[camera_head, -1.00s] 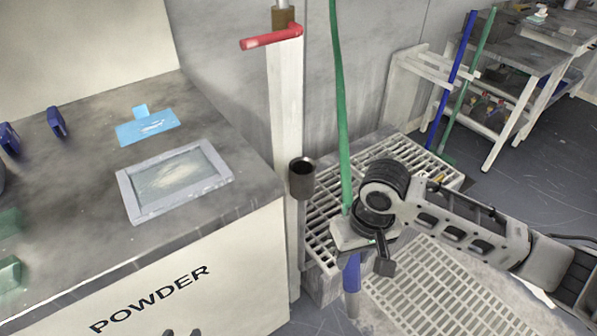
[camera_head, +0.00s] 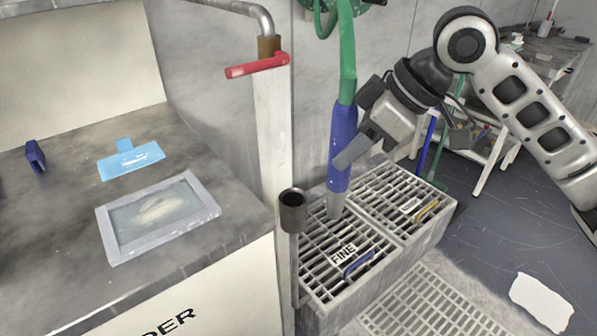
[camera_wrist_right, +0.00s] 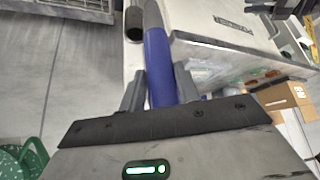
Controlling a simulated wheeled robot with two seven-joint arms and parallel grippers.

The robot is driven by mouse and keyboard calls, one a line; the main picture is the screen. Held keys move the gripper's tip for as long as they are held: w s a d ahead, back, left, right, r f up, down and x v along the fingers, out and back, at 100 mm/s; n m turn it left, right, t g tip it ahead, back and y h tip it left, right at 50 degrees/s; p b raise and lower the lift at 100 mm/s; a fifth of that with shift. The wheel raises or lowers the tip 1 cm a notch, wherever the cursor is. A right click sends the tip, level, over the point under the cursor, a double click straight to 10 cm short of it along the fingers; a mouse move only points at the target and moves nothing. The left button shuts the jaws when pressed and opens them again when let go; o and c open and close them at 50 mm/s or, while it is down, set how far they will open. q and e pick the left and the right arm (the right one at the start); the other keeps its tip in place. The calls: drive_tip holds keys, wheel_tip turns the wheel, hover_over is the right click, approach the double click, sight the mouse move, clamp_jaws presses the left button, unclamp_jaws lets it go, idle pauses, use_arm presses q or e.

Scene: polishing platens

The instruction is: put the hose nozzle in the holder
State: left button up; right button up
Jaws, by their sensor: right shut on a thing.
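The hose nozzle (camera_head: 341,139) has a blue grip and a grey tip, with a green hose (camera_head: 347,60) rising from its top. It hangs nearly upright, tip down. My right gripper (camera_head: 350,155) is shut on the blue grip; the nozzle also shows between its fingers in the right wrist view (camera_wrist_right: 160,62). The holder (camera_head: 292,212) is a dark open cup on a thin post, left of the nozzle and apart from it. The holder also shows in the right wrist view (camera_wrist_right: 134,22), beside the nozzle's tip. My left gripper is not in view.
A white post with a red lever (camera_head: 257,66) stands behind the holder. A grey counter (camera_head: 75,200) with a framed tray (camera_head: 112,240) is at left. A grated trough marked FINE (camera_head: 320,285) lies below the nozzle. Open floor lies at right.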

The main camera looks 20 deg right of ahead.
drive_tip(key=w+a+p, duration=0.1)
drive_tip(key=w+a, duration=0.3)
drive_tip(key=w, duration=0.8)
wheel_tip(320, 180, down, 12)
drive_tip(key=b, duration=0.1)
drive_tip(key=shift+s+r, duration=0.2)
drive_tip(key=shift+r, duration=0.05)
drive_tip(key=shift+a+f, duration=0.1)
drive_tip(key=o, duration=1.1)
drive_tip(key=shift+f, duration=0.15)
drive_tip(key=shift+o, duration=0.2)
drive_tip(key=v, duration=1.2)
drive_tip(key=shift+r+p, duration=0.25)
drive_tip(key=shift+p, duration=0.15)
drive_tip(key=shift+w, duration=0.1)
